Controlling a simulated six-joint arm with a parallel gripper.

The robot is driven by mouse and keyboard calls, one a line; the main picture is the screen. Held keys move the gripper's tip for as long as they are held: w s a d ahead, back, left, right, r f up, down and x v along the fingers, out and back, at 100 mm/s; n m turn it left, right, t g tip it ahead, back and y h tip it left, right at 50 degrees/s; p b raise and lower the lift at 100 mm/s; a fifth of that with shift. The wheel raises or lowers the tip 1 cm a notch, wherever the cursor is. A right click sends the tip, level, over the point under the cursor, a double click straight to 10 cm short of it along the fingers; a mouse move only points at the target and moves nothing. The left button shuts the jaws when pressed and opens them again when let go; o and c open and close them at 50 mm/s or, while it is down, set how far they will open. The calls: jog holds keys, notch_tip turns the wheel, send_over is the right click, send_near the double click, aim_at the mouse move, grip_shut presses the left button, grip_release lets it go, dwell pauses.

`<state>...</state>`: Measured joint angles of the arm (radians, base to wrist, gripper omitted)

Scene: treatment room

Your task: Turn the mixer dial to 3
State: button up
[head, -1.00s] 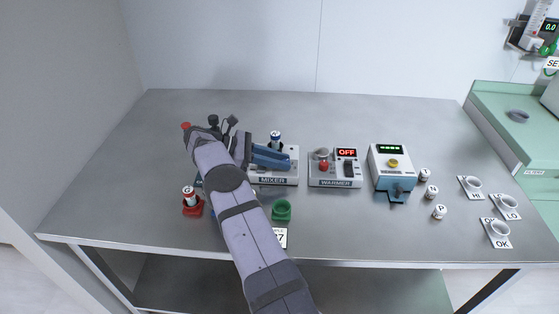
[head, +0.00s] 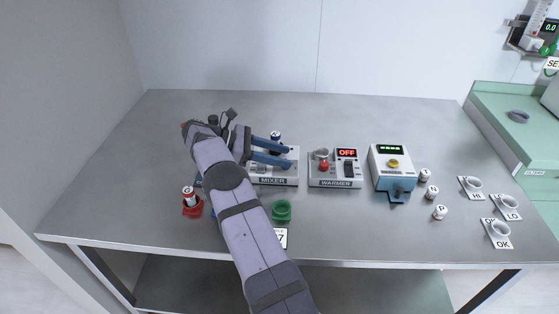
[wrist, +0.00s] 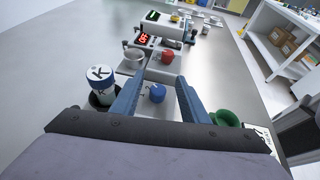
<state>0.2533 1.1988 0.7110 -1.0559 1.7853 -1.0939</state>
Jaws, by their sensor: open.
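The mixer (head: 273,181) is a white box with a "MIXER" label, partly hidden behind my arm and gripper in the head view. In the wrist view my gripper (wrist: 157,78) has one finger on each side of the dial, with gaps visible. The dial is hidden in the head view. A vial marked K (wrist: 100,82) stands in the mixer's dark holder, left of the fingers.
The warmer (head: 335,182), reading OFF, stands right of the mixer, then a white and blue device (head: 392,165). A green cup (head: 282,210) and a red holder with a vial (head: 192,208) are in front. The table's back is clear.

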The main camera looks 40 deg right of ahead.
notch_tip(320, 180, up, 8)
dwell(0.4)
jog(key=shift+f, duration=0.1)
